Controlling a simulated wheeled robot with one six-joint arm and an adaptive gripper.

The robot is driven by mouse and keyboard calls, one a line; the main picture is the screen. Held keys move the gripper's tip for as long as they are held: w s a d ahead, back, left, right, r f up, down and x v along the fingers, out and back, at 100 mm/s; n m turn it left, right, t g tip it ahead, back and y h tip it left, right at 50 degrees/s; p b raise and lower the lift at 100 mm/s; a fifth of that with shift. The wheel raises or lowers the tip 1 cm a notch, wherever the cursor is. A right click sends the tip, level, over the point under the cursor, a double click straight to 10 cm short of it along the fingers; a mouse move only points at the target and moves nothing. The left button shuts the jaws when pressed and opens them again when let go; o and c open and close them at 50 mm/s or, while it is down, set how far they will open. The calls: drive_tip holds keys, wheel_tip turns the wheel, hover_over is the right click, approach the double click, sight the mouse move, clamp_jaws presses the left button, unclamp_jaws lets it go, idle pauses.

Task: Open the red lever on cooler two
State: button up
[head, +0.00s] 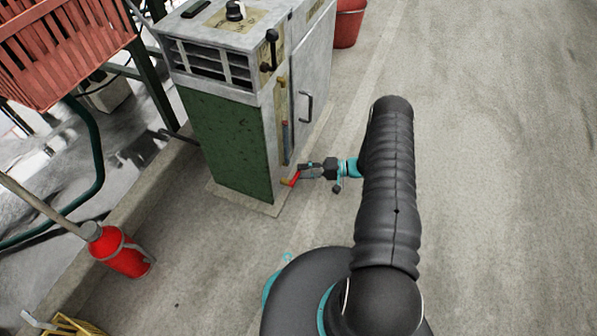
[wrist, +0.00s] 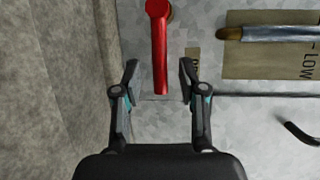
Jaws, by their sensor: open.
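The cooler (head: 225,150) is a grey metal cabinet with a green side panel; I cannot read a number on it. Its red lever (head: 294,179) is low on the cabinet, near the floor. In the wrist view the red lever (wrist: 159,45) runs from a round pivot at the top down the picture. My gripper (head: 303,171) is beside the lever at the cabinet's lower front. In the wrist view my gripper (wrist: 159,66) is open, with one finger on each side of the lever's free end. A gap shows on both sides; depth is unclear.
A black door handle (head: 305,106) is higher up. A red extinguisher-like bottle (head: 120,251) and a red basket (head: 60,50) stand left. Floor (head: 500,180) right is clear.

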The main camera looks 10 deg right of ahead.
drive_tip(key=shift+x, duration=1.15)
clamp_jaws()
